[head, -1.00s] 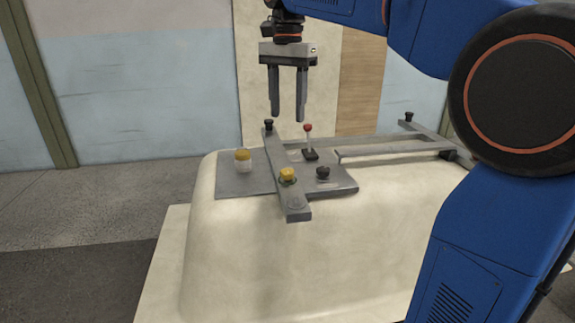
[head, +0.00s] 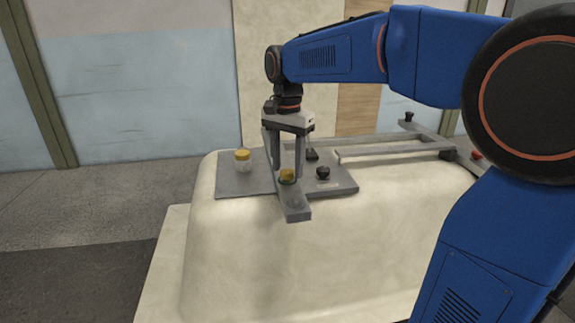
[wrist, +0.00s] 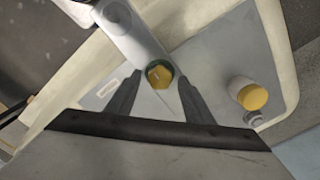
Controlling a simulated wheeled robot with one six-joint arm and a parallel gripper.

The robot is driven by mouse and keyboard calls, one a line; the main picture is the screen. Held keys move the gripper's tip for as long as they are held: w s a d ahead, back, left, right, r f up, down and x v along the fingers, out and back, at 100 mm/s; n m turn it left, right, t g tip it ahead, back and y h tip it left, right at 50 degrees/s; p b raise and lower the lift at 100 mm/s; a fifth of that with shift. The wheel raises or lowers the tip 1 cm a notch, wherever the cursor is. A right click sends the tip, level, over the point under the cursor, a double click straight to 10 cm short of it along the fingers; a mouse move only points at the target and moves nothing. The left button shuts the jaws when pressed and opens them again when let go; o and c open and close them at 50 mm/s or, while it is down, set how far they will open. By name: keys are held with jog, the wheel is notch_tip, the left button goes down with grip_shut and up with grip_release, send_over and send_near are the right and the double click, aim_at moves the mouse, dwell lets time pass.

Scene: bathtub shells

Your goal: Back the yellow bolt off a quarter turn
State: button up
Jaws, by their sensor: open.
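The yellow bolt (head: 287,176) has a hex head and stands in a dark green ring on a grey bar (head: 291,208). In the wrist view the bolt (wrist: 158,76) lies between my fingertips, with a narrow gap showing on each side. My gripper (head: 288,170) is open and points down over the bar, its fingers at either side of the bolt. It also shows in the wrist view (wrist: 160,79). I cannot tell how far down the fingertips reach along the bolt head.
A white cylinder with a yellow cap (head: 243,161) stands to the left on the grey plate (head: 236,185). A black knob (head: 323,173) is right of the bolt. A grey frame (head: 385,149) runs along the cream tub shell (head: 300,250). A red knob (head: 476,155) is near my arm.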

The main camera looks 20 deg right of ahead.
jog(key=shift+f, duration=0.2)
jog(key=c, duration=1)
jog(key=shift+c, duration=0.2)
